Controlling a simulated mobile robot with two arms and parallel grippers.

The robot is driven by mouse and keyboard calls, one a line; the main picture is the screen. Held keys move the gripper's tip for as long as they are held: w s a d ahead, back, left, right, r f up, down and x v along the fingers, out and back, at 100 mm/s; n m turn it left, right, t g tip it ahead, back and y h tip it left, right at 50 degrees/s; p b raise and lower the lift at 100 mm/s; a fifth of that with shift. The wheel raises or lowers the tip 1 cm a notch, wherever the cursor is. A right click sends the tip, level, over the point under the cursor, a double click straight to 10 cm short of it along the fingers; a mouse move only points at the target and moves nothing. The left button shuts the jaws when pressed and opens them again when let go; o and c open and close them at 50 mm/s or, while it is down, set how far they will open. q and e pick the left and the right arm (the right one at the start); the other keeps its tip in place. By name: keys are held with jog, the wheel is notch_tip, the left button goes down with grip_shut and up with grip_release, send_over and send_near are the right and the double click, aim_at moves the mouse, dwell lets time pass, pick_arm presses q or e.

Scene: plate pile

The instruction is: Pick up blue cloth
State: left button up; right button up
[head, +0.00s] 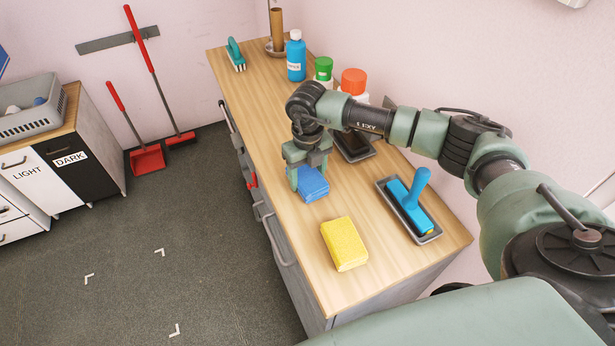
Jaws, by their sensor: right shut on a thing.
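The blue cloth (313,185) is a small folded block at the left edge of the wooden counter top. My right gripper (308,172) points down over it and is shut on it. The fingers cover the far part of the cloth. I cannot tell whether the cloth touches the counter or is slightly lifted. My left gripper is not in view.
A yellow cloth (344,244) lies nearer on the counter (290,230). A blue-handled tool (412,200) rests in a dark tray to the right. A blue bottle (296,58), a green-capped container (323,70) and an orange-capped one (353,82) stand farther back.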

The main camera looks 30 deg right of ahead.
aim_at(308, 175)
notch_tip(308, 175, up, 20)
jog(key=b, duration=0.4)
